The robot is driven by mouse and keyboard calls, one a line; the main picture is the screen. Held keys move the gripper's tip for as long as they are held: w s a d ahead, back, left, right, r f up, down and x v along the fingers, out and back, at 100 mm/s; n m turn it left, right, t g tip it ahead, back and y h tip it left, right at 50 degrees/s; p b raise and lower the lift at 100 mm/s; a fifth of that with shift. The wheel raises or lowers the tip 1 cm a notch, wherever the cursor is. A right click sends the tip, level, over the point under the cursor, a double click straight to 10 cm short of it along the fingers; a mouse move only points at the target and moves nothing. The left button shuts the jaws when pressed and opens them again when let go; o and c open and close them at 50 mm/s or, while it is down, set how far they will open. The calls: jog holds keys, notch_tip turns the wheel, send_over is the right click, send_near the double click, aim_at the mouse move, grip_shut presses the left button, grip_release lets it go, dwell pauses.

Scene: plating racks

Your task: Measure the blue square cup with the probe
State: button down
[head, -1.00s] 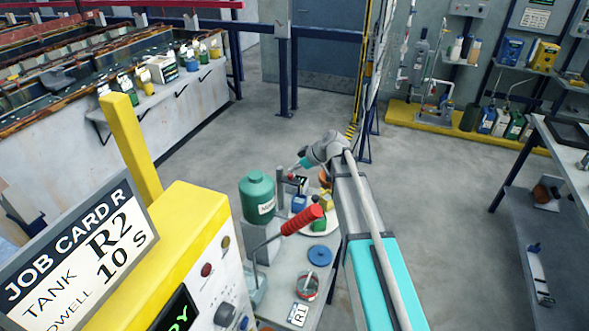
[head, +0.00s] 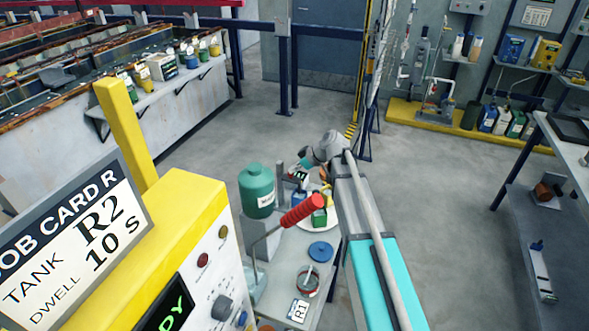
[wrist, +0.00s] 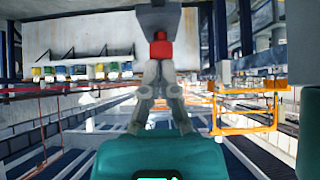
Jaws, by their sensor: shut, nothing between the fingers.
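The blue square cup (head: 300,193) is hard to make out in the head view. Only a small blue patch shows above a red handle, between my gripper and a green cup (head: 319,217) on a round pale plate. My gripper (wrist: 160,72) is shut, with its fingertips together. In the wrist view a red piece on a grey block (wrist: 158,18) sits at or just beyond the fingertips. It may be part of the probe; I cannot tell whether the fingers touch it. In the head view my gripper is beside the grey post, above the plate's far side.
A green jug (head: 257,188) stands left of the plate. The red handle (head: 302,209) crosses in front of the cups. A blue disc (head: 320,250) and an R1 card (head: 298,310) lie nearer on the table. A yellow control cabinet (head: 175,225) stands at the left.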

aim_at(294, 179)
jog(key=shift+f+b, duration=1.85)
jog(key=shift+f, duration=0.4)
jog(key=shift+s, duration=0.1)
jog(key=shift+r, duration=0.15)
notch_tip(294, 179, up, 4)
jog(key=p, duration=0.4)
jog(key=shift+r+p, duration=0.2)
jog(key=shift+p, duration=0.1)
jog(key=p+v, duration=0.6)
jog(key=v, duration=0.3)
jog(key=shift+d+r+p, duration=0.2)
jog(key=shift+d+p, duration=0.1)
jog(key=shift+p, duration=0.05)
